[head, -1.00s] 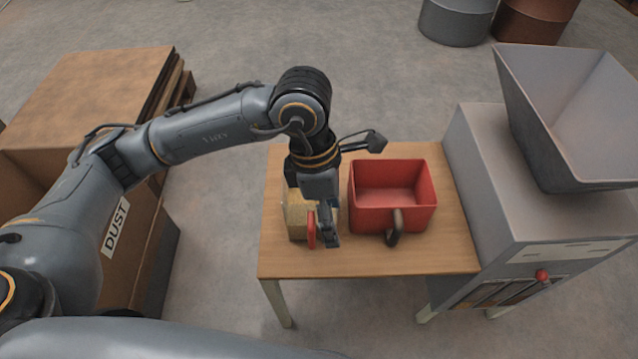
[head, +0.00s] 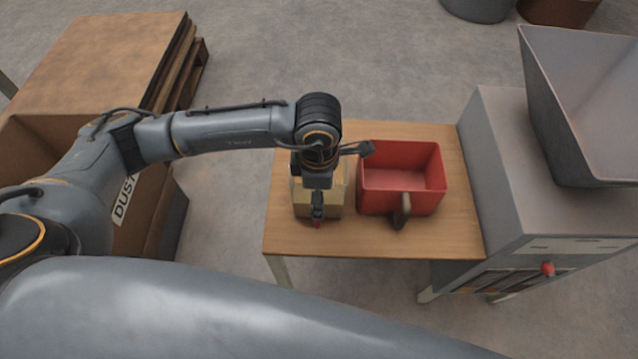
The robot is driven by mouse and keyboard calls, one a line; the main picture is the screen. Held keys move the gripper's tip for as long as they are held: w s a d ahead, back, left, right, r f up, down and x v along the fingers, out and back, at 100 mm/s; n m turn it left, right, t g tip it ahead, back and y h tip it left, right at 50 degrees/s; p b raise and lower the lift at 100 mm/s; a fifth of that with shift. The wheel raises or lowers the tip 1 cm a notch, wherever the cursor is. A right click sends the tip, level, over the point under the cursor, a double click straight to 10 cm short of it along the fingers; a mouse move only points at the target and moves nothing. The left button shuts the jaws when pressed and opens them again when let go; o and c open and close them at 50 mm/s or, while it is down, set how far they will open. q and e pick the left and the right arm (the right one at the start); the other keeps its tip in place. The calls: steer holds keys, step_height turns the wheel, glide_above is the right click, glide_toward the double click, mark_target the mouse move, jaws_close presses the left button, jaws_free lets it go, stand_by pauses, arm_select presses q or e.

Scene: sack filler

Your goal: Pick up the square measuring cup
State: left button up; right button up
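A red square cup (head: 373,201) with an open top and a dark handle (head: 401,212) at its front stands on the wooden table (head: 378,244). To its left stands a beige container (head: 338,198), partly hidden by my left arm. My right gripper is out of view.
A grey machine (head: 500,204) with a large hopper (head: 545,110) stands against the table's right side. A cardboard box marked DUST (head: 150,222) and a pallet (head: 190,75) are at the left. The table's front strip is bare.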

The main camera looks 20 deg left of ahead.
arm_select(q)
step_height(320, 180, down, 2)
steer(key=shift+a+f, duration=0.1)
steer(key=shift+f, duration=0.3)
jaws_close()
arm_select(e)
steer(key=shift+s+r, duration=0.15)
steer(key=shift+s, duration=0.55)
